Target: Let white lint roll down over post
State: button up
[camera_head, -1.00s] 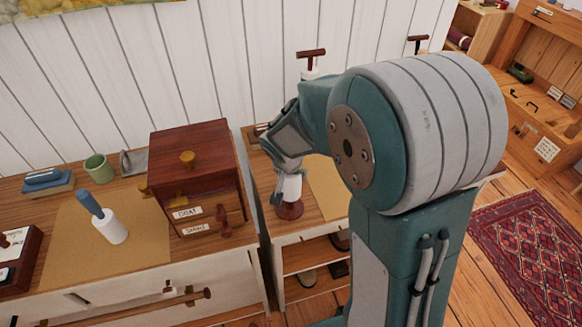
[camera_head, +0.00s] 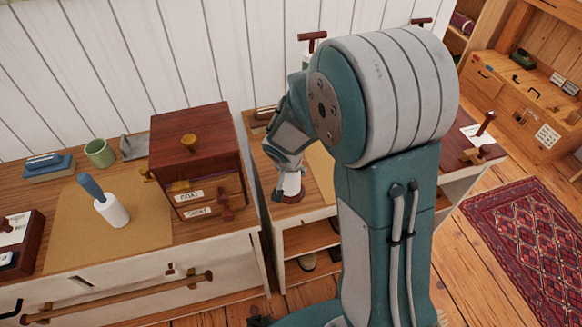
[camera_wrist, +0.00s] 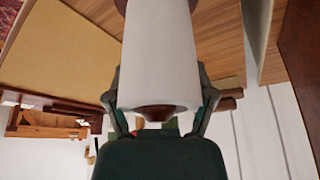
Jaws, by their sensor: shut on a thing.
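The white lint roll (camera_head: 291,184) is upright over a dark red round base (camera_head: 293,197) on the right-hand cabinet. In the wrist view the roll (camera_wrist: 158,60) fills the middle, its far end close to the base. A dark red tip (camera_wrist: 160,112) shows at the roll's near end, in line with a post through it. Most of the post is hidden by the roll. My gripper (camera_head: 284,188) is shut on the roll, with one finger on each side in the wrist view (camera_wrist: 160,100). I cannot tell whether the roll touches the base.
A lint roller with a blue handle (camera_head: 104,203) lies on a tan mat (camera_head: 75,225) at left. A dark red drawer box (camera_head: 190,145) stands near the gripper's left. A green cup (camera_head: 99,153) is behind. The white plank wall (camera_head: 240,50) closes the back.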

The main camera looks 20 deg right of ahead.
jog(key=o, duration=1.1)
jog(key=shift+r, duration=0.1)
jog(key=v, duration=1.1)
jog(key=shift+s+a+r, duration=0.1)
jog(key=shift+s+r, duration=0.05)
jog(key=shift+r, duration=0.15)
jog(key=s+r+n, duration=0.2)
jog(key=s+r, duration=0.1)
jog(key=s, duration=0.3)
jog(key=s+d+r+n+t+y, duration=0.1)
jog(key=s+r+n, duration=0.1)
jog(key=s+r, duration=0.2)
jog(key=s+r+n+y, duration=0.1)
jog(key=s+r+n, duration=0.1)
jog(key=s, duration=0.6)
jog(key=shift+d+r+t, duration=0.2)
jog(key=shift+r, duration=0.25)
jog(key=shift+d+r+t, duration=0.2)
jog(key=shift+r, duration=0.25)
